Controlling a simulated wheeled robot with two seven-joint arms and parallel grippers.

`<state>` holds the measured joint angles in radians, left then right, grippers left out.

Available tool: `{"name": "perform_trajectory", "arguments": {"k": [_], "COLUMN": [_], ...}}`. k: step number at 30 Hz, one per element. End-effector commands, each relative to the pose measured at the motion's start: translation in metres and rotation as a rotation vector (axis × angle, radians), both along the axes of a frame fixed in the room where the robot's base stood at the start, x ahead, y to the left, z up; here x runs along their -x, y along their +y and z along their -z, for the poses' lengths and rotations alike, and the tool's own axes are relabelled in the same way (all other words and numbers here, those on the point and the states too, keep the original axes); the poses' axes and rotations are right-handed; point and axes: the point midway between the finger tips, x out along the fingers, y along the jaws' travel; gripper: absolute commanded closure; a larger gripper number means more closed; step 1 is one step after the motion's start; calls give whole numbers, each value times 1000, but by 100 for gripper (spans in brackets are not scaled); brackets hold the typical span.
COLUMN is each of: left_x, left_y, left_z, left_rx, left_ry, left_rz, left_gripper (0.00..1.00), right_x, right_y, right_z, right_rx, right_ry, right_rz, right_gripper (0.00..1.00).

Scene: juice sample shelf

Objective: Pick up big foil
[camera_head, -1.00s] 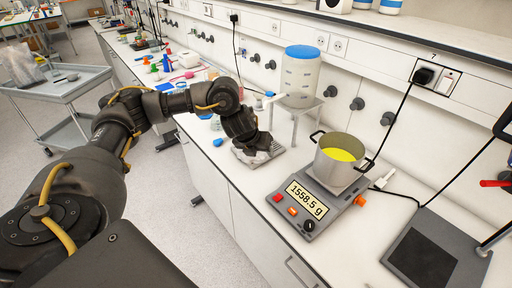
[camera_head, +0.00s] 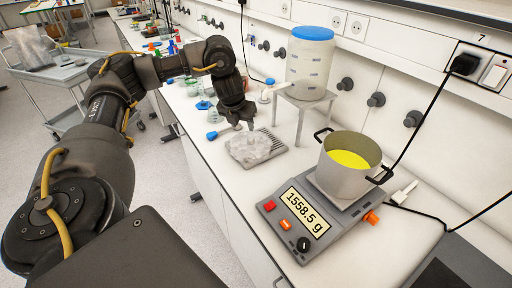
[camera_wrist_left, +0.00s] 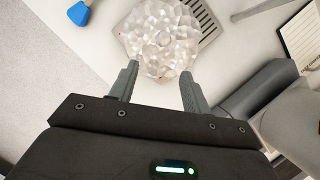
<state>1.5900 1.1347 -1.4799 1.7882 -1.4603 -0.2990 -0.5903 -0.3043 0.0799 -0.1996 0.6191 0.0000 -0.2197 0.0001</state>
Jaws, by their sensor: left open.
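The big foil (camera_head: 250,146) is a crumpled, silvery, translucent-looking piece. It lies on a flat slotted grey tray (camera_head: 277,143) on the bench. In the left wrist view the foil (camera_wrist_left: 161,38) sits just beyond the fingertips, roughly centred between them, with the tray's slots (camera_wrist_left: 204,17) showing behind it. My left gripper (camera_wrist_left: 158,78) is open, with nothing held between its fingers. In the head view the left gripper (camera_head: 243,126) hangs at the foil's far edge; its fingertips are small there. My right gripper is not in view.
A scale (camera_head: 305,220) reading 1558.5 g carries a pot (camera_head: 347,180) of yellow liquid. A blue-lidded container (camera_head: 310,65) stands on a small stand behind the foil. A blue-handled tool (camera_head: 212,135) lies left of the tray. Bench front of the tray is clear.

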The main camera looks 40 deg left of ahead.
Motion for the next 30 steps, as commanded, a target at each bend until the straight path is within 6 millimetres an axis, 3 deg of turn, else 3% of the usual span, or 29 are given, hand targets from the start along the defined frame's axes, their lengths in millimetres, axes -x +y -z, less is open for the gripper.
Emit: {"name": "perform_trajectory", "arguments": {"k": [3,7,11,16,26,30], "left_x": [-3,-6,-13,-24,-29,-39], "left_y": [-3,-6,-6,-3,2,7], "left_z": [9,10,28,52,62,79], "left_rx": [0,0,0,2,0,2], "left_ry": [0,0,3,2,0,3], "left_rz": [5,11,13,13,11,8], "left_gripper": [52,52,52,52,52,52], "right_x": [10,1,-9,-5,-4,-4], "right_y": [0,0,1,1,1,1], "right_z": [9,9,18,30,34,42], "right_rx": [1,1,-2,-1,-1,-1], "right_ry": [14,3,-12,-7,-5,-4], "right_rz": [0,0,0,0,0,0], "right_gripper": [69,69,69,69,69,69]}}
